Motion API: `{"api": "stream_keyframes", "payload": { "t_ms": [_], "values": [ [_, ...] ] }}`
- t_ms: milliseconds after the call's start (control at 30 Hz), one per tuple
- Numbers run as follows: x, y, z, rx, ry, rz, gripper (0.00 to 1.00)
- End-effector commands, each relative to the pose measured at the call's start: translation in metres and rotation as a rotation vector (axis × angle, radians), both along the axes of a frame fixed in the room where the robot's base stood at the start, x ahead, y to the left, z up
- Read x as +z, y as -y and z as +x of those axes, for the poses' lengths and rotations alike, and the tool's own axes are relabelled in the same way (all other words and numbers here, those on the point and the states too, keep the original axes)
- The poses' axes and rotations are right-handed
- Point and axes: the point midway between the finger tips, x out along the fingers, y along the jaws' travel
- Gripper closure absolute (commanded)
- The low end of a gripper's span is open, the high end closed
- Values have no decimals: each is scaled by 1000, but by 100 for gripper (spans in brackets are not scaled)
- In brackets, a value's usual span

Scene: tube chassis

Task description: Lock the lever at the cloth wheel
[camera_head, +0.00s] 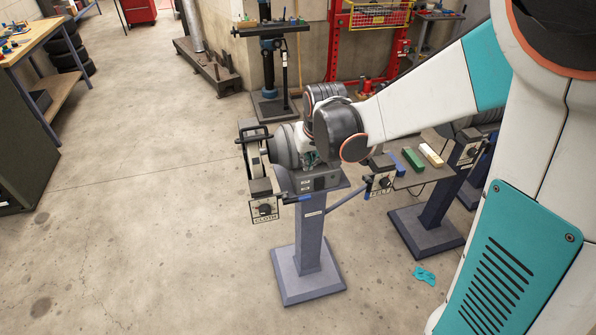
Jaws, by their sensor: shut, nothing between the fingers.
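A bench buffing machine (319,182) stands on a blue-grey pedestal in the middle of the head view. Its cloth wheel (253,158) is at the left end, with a black handle-like frame (253,136) around its top. Below it is a box labelled CLOTH (264,209) with a dark round knob or lever on its face; its exact position is too small to tell. My gripper (310,160) is shut and empty, pointing down over the machine's body, right of the cloth wheel. My wrist hides part of it and of the machine.
A second box labelled FELT (383,182) is at the machine's right end. Behind it a shelf (420,174) carries green and cream bars. A drill-press-like stand (270,75) and red frame are at the back. A teal cloth (424,275) lies on the floor.

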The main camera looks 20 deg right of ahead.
Motion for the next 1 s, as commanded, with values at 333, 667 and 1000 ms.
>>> {"api": "stream_keyframes", "payload": {
  "t_ms": [333,667,1000],
  "values": [
    [-2,0,1,0,0,0,100],
    [-47,0,18,0,0,0,100],
    [-105,-1,35,0,0,0,100]
  ]
}}
